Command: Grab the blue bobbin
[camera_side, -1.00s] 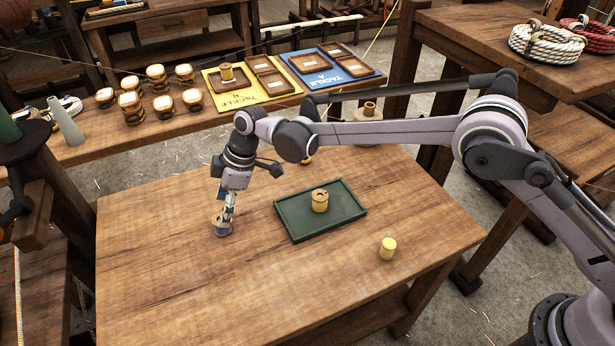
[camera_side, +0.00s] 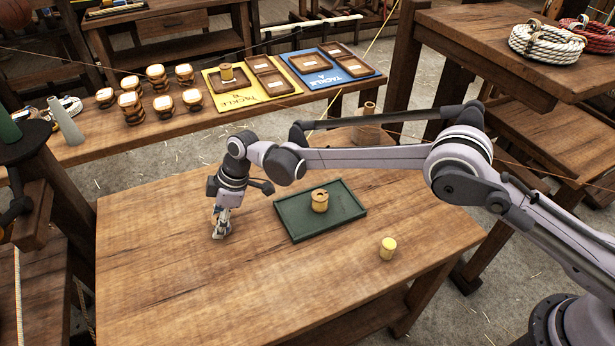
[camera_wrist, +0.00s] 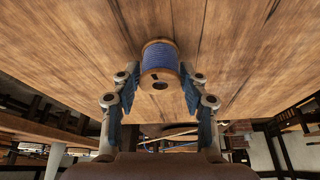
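The blue bobbin, wound with blue thread between pale wooden flanges, shows in the wrist view (camera_wrist: 160,62) against the wooden table top (camera_wrist: 70,55). My gripper (camera_wrist: 160,72) has its two blue-padded fingers spread, one on each side of the bobbin and very close to it. Contact is not clear to see. In the side view, my gripper (camera_side: 221,233) is low at the table's left part, left of the green tray. There its fingers hide most of the bobbin.
A green tray (camera_side: 285,217) holds a tan bobbin (camera_side: 320,201). A yellow bobbin (camera_side: 388,248) stands near the table's right front. Behind, a bench carries several wound spools (camera_side: 157,77), a yellow board (camera_side: 240,99) and a blue board (camera_side: 307,64). The table's front left is clear.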

